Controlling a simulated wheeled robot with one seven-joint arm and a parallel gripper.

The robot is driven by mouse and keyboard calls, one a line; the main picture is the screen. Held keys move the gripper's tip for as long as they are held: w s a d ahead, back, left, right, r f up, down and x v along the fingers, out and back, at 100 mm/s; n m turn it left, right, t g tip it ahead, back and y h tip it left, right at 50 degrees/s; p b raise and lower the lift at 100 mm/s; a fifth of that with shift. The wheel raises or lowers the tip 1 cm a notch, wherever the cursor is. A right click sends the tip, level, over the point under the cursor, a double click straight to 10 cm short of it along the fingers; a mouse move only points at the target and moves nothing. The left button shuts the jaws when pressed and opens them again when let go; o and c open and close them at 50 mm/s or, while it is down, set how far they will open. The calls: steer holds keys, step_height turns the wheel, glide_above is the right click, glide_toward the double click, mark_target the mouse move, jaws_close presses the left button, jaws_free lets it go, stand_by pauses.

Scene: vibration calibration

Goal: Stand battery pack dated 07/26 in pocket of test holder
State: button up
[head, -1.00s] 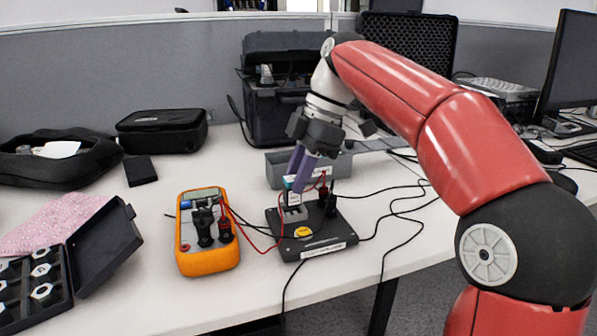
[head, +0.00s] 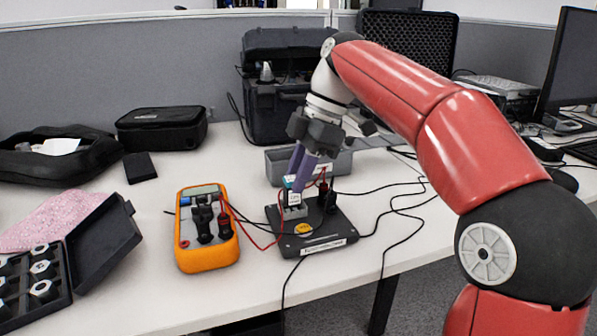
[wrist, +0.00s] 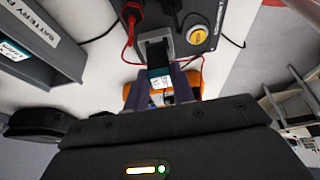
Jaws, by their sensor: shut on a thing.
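My gripper (head: 297,180) points down, shut on a battery pack (head: 294,198) with a white and teal label. The date on the label is too small to read. The pack is upright over the grey pocket block of the black test holder (head: 318,247). In the wrist view the pack (wrist: 160,82) shows between the fingertips (wrist: 162,88), its dark end at the grey pocket (wrist: 170,44). I cannot tell how deep the pack sits in the pocket. A yellow button (head: 303,230) is on the holder's top.
An orange multimeter (head: 205,258) stands left of the holder, with red and black leads running across. A grey bin (head: 345,163) stands behind; another teal-labelled pack (wrist: 14,48) shows in it. A case of hex pieces (head: 100,245) lies at the left.

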steer(key=shift+f+b, duration=0.65)
steer(key=shift+f, duration=0.2)
steer(key=o, duration=1.5)
step_height(320, 180, up, 8)
steer(key=p, duration=0.7)
stand_by(0.3)
